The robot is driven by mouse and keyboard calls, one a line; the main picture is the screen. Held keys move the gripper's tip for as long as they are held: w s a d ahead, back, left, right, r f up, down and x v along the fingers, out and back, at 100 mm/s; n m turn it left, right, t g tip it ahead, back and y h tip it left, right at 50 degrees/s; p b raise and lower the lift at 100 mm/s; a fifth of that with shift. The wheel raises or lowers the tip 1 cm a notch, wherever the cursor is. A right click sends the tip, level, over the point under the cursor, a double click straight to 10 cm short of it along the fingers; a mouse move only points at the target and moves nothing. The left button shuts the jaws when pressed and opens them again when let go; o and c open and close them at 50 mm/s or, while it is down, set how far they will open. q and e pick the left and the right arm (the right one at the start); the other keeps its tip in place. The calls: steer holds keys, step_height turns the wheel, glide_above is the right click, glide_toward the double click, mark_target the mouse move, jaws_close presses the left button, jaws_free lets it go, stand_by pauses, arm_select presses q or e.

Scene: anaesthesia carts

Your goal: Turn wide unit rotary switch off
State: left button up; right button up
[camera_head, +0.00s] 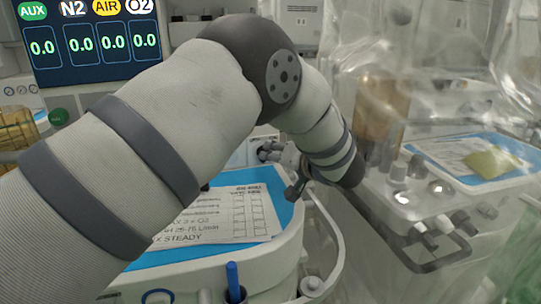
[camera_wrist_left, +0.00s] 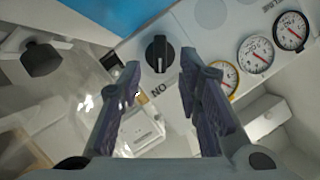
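The rotary switch (camera_wrist_left: 159,54) is a black round knob with a pale line on a light panel. In the left wrist view it lies ahead, between and just beyond my fingertips. Printed letters reading "ON" upside down are beside it. My left gripper (camera_wrist_left: 159,64) is open, with one finger on each side of the knob and nothing between them. I cannot tell whether either finger touches it. In the head view my left gripper (camera_head: 276,156) is small, at the cart's front panel (camera_head: 240,153), partly behind my arm. The switch is hard to make out there. My right gripper is out of view.
Several dial gauges (camera_wrist_left: 256,55) sit on the panel beside the switch. A blue tray with a printed sheet (camera_head: 225,216) lies below my arm. A display (camera_head: 90,44) stands at upper left. A plastic-draped cart (camera_head: 440,200) stands close on the right.

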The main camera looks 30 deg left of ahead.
arm_select(q)
steer(key=x, duration=0.3)
steer(key=shift+w+a+f, duration=0.1)
steer(key=shift+a, duration=0.05)
steer(key=shift+c, duration=0.3)
jaws_close()
